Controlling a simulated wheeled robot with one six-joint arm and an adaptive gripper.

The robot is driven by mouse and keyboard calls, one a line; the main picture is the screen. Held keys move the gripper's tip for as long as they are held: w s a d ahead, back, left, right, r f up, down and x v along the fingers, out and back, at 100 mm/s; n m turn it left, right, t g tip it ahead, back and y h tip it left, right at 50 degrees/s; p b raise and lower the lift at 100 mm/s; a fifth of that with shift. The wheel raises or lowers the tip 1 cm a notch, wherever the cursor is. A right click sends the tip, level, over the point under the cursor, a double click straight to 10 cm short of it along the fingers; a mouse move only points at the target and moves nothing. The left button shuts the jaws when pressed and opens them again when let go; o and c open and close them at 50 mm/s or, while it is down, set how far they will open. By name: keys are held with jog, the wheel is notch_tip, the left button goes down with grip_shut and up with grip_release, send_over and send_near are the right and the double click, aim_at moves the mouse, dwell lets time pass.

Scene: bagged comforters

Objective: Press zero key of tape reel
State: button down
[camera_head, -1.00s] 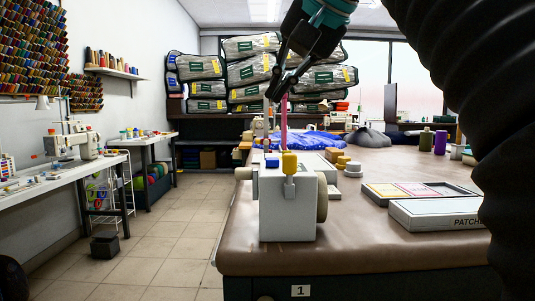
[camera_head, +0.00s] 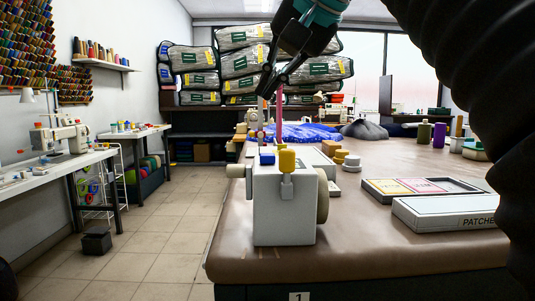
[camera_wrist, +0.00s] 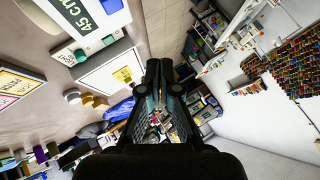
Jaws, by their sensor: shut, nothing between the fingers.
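A white boxy device (camera_head: 284,208) stands at the near left corner of the table in the head view. No zero mark is readable. My gripper (camera_head: 270,97) points down above the device, apart from it. Its fingers are together and empty in the wrist view (camera_wrist: 159,66).
The brown table (camera_head: 365,238) carries a flat tray (camera_head: 420,189) and a patch box (camera_head: 447,213) at right. Yellow and white round pieces (camera_head: 350,163) stand behind the device. Floor (camera_head: 165,240) is clear at left, beside a dark bin (camera_head: 96,242).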

aim_at(271, 154)
jog(key=shift+f+b, duration=1.9)
jog(key=shift+f, duration=1.55)
jog(key=shift+f, duration=0.15)
jog(key=shift+f, duration=0.3)
jog(key=shift+f+b, duration=0.45)
jog(key=shift+b, duration=0.1)
jog(key=shift+r, duration=0.15)
jog(key=shift+r+p, duration=0.75)
jog(key=shift+p, duration=0.25)
